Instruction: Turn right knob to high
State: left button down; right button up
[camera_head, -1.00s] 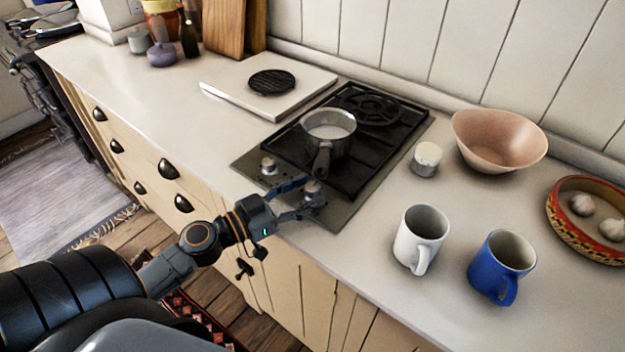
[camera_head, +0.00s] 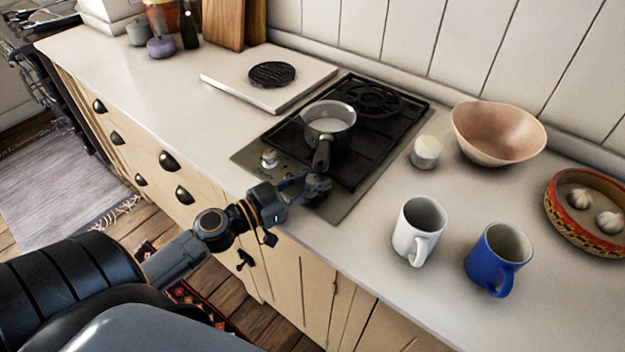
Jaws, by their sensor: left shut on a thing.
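The black gas stove (camera_head: 352,215) is set into the counter, with its knobs on the strip along its front left edge. My left gripper (camera_head: 316,186) is shut on the right knob, which is largely hidden by the fingers, so I cannot read its setting. The left knob (camera_head: 269,158) is silver and stands free to the left of my gripper. A silver saucepan (camera_head: 329,119) sits on the front burner, its dark handle pointing toward my gripper. My right gripper is out of view.
A white mug (camera_head: 419,230), a blue mug (camera_head: 499,258) and a small white-topped jar (camera_head: 425,152) stand right of the stove. A pinkish bowl (camera_head: 498,133) and a patterned bowl with garlic (camera_head: 588,208) are farther right. A white board (camera_head: 290,92) lies left of the stove.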

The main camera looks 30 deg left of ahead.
pick_arm(q)
jog(key=shift+r+n+t+y+p, duration=0.1)
jog(key=shift+n+t+y+p, duration=0.5)
jog(key=shift+n+y+p, duration=1)
jog(key=shift+r+n+y+p, duration=0.1)
jog(key=shift+n+y+p, duration=0.3)
jog(key=shift+y+p, duration=1.1)
jog(key=n+y+p, duration=0.1)
jog(key=y+p, duration=0.1)
jog(key=shift+n+p, duration=0.3)
jog(key=shift+p, duration=0.1)
jog(key=shift+y+p, duration=0.3)
jog(key=shift+y, duration=0.1)
jog(key=c, duration=1)
grip_release()
jog(key=shift+f, duration=0.2)
jog(key=shift+s, duration=0.1)
